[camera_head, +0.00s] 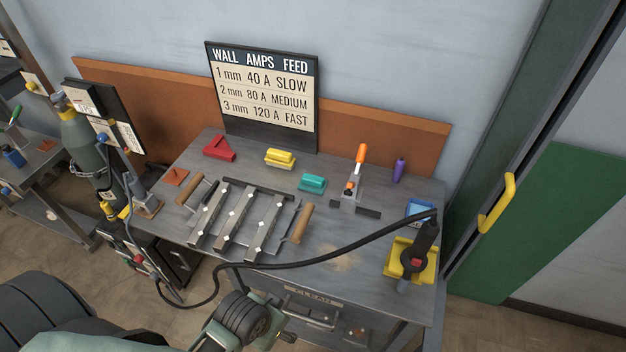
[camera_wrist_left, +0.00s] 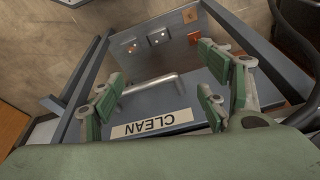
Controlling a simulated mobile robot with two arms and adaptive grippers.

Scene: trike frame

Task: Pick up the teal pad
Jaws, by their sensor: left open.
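The teal pad (camera_head: 312,183) is a small block with a raised top. It lies on the grey workbench (camera_head: 335,225), right of the yellow pad (camera_head: 280,158) and left of an orange-handled clamp (camera_head: 354,182). My left gripper (camera_wrist_left: 160,98) is open and empty in the left wrist view, over the bench's lower front with the drawer labelled CLEAN (camera_wrist_left: 152,122). In the head view, my left wrist is low at the bottom, below the front edge and well away from the pad. The pad is not in the wrist view. My right gripper is not in view.
A fixture of metal bars (camera_head: 240,222) with wooden handles lies in front of the pad. A black torch (camera_head: 420,250) stands at the right on a yellow holder, its cable crossing the bench front. A red triangle (camera_head: 219,148) and purple object (camera_head: 399,169) lie near the back.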

